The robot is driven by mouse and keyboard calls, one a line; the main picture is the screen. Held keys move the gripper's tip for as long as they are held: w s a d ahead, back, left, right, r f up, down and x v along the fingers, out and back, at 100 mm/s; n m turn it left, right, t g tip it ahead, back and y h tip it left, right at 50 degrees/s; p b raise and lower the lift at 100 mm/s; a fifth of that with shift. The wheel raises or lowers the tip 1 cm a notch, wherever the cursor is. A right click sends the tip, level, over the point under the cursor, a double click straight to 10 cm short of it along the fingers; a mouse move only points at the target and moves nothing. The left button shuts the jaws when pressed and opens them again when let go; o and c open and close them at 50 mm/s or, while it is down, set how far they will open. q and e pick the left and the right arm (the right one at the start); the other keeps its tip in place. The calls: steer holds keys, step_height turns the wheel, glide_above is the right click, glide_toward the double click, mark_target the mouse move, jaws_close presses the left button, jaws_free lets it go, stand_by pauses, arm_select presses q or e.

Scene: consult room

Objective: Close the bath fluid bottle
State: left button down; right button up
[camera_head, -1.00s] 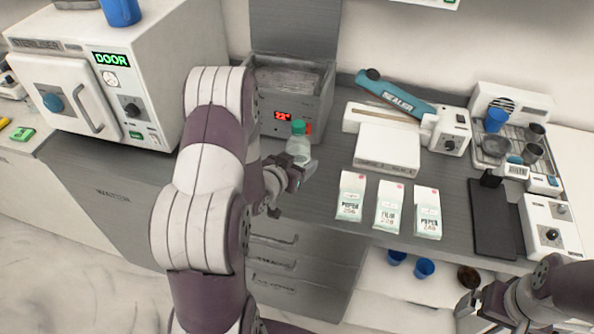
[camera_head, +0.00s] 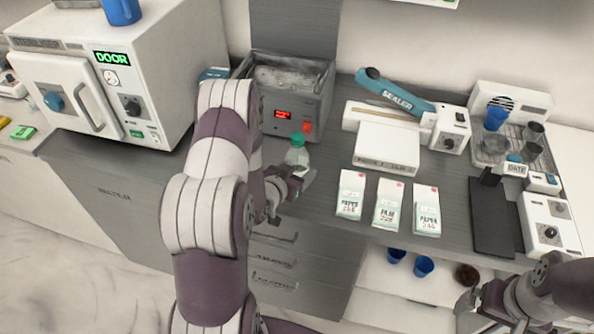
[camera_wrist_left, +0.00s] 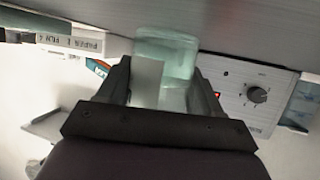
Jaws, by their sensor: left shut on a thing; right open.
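The bath fluid bottle (camera_head: 297,158) is small, clear and pale green, with a green cap (camera_head: 297,139) on top. It is held about upright in front of the grey water bath (camera_head: 292,100). I cannot tell how tightly the cap sits. My left gripper (camera_head: 296,180) is shut on the lower part of the bottle. In the left wrist view the bottle (camera_wrist_left: 165,57) stands between both fingers; its cap is out of that picture. My right gripper (camera_head: 467,308) is open and empty at the lower right, far from the bottle, in front of the counter.
The water bath has a red display. Three paper packs (camera_head: 389,205) stand right of the bottle. Behind them are a white box (camera_head: 387,148) and a teal sealer (camera_head: 397,92). A white steriliser (camera_head: 80,75) stands left. Blue cups (camera_head: 424,266) sit on a lower shelf.

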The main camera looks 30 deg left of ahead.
arm_select(q)
steer(key=shift+c, duration=0.8)
jaws_free()
steer(key=shift+f, duration=0.1)
steer(key=shift+s+r, duration=0.2)
steer(key=shift+r, duration=0.05)
steer(key=v, duration=1.1)
steer(key=shift+s+b, duration=0.25)
steer(key=shift+b, duration=0.05)
steer(key=shift+r, duration=0.15)
